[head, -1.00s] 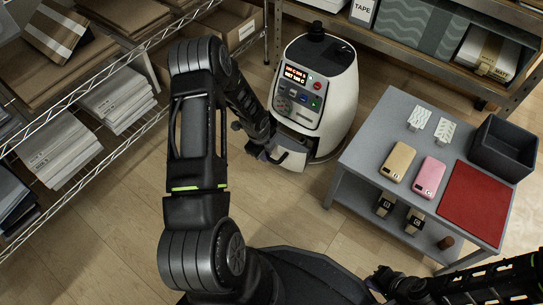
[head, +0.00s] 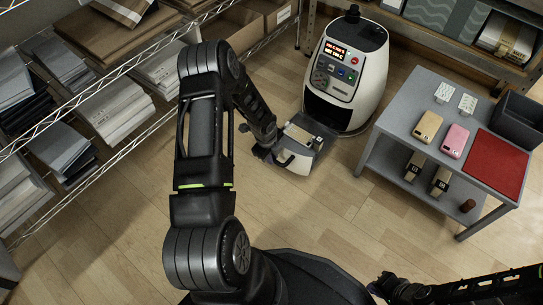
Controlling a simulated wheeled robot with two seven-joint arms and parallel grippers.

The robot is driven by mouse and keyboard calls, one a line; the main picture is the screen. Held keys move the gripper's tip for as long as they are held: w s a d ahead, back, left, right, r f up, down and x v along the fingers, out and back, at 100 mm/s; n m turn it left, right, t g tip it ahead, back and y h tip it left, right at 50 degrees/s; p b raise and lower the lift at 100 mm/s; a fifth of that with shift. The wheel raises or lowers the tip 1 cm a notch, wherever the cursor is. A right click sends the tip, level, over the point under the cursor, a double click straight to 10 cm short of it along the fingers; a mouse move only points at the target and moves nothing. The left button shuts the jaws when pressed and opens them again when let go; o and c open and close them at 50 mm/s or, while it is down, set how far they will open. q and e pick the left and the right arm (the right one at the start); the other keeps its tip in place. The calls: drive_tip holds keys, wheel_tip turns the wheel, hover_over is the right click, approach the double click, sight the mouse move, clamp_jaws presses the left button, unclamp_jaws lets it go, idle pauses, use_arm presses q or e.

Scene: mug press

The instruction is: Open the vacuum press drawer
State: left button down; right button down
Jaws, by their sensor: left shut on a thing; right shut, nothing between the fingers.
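The vacuum press (head: 366,78) is a white, rounded machine with a lit red display and buttons, standing on the floor at the top centre. Its drawer (head: 318,137) sticks well out of the dark front opening, toward the lower left, with its top uncovered. A pale beige shape shows inside; I cannot tell what it is. My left gripper (head: 277,155) is at the drawer's front left end, shut on the drawer; the exact grip is small and partly hidden. My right gripper (head: 378,288) is at the bottom edge, shut and empty, away from the press.
A grey table (head: 408,110) on the right carries phone cases (head: 428,126), a red mat (head: 497,165) and a dark bin (head: 519,121). Wire shelving (head: 118,82) with paper stacks is on the left. The wooden floor below the drawer is clear.

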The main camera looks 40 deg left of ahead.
idle(0.3)
use_arm(q)
drive_tip(key=c, duration=1.4)
unclamp_jaws()
drive_tip(key=shift+r, duration=0.15)
wheel_tip(320, 180, up, 7)
drive_tip(key=s+p, duration=0.1)
drive_tip(key=p, duration=0.2)
drive_tip(key=shift+s+r, duration=0.15)
drive_tip(key=shift+s, duration=0.1)
